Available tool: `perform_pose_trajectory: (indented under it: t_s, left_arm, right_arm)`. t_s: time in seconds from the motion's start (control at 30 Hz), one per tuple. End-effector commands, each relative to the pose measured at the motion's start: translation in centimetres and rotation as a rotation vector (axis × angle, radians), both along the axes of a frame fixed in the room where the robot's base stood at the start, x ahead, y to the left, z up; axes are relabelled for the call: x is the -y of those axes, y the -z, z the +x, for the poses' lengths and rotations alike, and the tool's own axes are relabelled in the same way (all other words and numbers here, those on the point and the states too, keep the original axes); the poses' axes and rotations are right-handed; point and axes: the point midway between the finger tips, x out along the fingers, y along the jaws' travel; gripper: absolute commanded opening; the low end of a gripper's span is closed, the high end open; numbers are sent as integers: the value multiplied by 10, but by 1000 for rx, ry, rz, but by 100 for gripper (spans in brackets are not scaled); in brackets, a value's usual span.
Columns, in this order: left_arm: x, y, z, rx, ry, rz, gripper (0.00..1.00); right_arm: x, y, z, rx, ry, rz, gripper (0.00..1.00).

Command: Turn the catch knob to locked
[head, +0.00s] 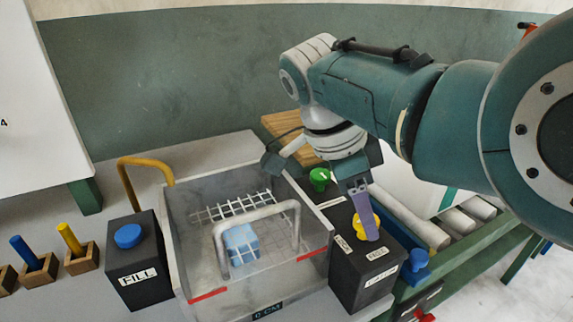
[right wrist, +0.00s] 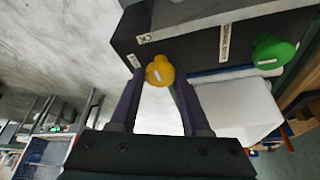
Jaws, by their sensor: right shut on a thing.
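A yellow knob (head: 366,228) stands on the black box (head: 362,272) to the right of the clear tank. Small white labels sit around it, too small to read surely. It also shows in the right wrist view (right wrist: 158,71), with a pale mark on its face. My right gripper (head: 361,208) comes down from above and is shut on the yellow knob, one purple finger on each side. The fingers hide part of the knob in the head view. A green knob (head: 319,178) stands farther back on the same box. My left gripper is out of sight.
The clear tank (head: 178,250) holds a wire grid (head: 240,206), a grey handle and a light blue block (head: 241,244). A black FILL box (head: 135,260) with a blue button stands left.

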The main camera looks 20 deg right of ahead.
Motion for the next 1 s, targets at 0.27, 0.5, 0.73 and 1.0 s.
perform_pose_trajectory:
  t_s: [0.27,0.5,0.73,1.0]
  left_arm:
    - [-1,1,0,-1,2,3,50]
    - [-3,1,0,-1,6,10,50]
    - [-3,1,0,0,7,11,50]
    - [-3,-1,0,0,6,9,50]
  right_arm:
    - [1,0,0,-1,10,-2,0]
    - [1,0,0,-1,9,-2,57]
    - [1,0,0,0,8,-1,77]
    - [-2,-6,1,2,6,0,77]
